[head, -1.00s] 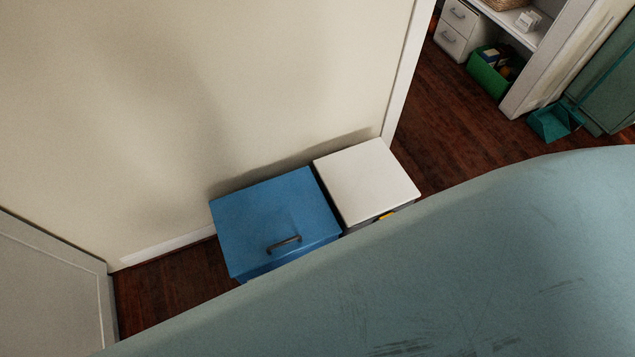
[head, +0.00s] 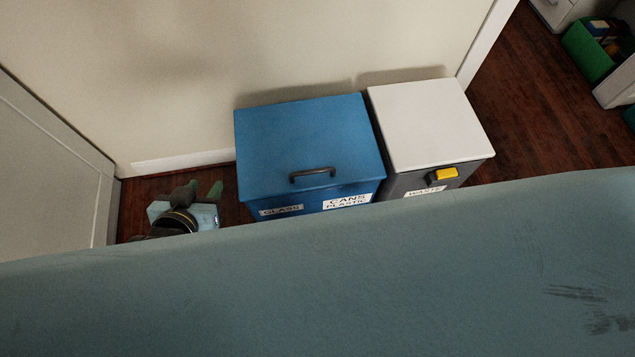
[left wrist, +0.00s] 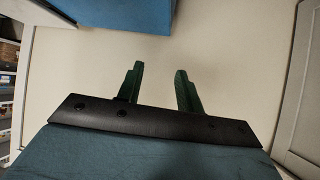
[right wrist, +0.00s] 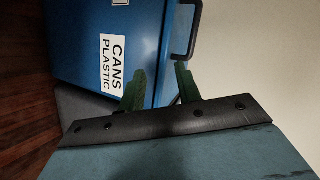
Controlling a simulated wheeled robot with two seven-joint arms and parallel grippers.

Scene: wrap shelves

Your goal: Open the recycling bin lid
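The blue recycling bin (head: 305,150) stands against the wall with its lid shut. A dark handle (head: 312,173) sits near the lid's front edge, and labels reading "GLASS" and "CANS PLASTIC" are on its front. My left gripper (head: 203,190) is left of the bin, apart from it. Its green fingers (left wrist: 160,85) are spread and empty in the left wrist view, with a blue bin part (left wrist: 115,12) at the top. My right gripper is hidden in the head view. In the right wrist view its fingers (right wrist: 158,85) are apart, near the bin front (right wrist: 110,45) and below the handle (right wrist: 187,30).
A grey waste bin with a white lid (head: 430,120) and yellow latch (head: 446,174) stands right of the blue bin. A white door or panel (head: 50,170) is at the left. Wooden floor (head: 530,110) is clear to the right. A green box (head: 592,50) is at the far right.

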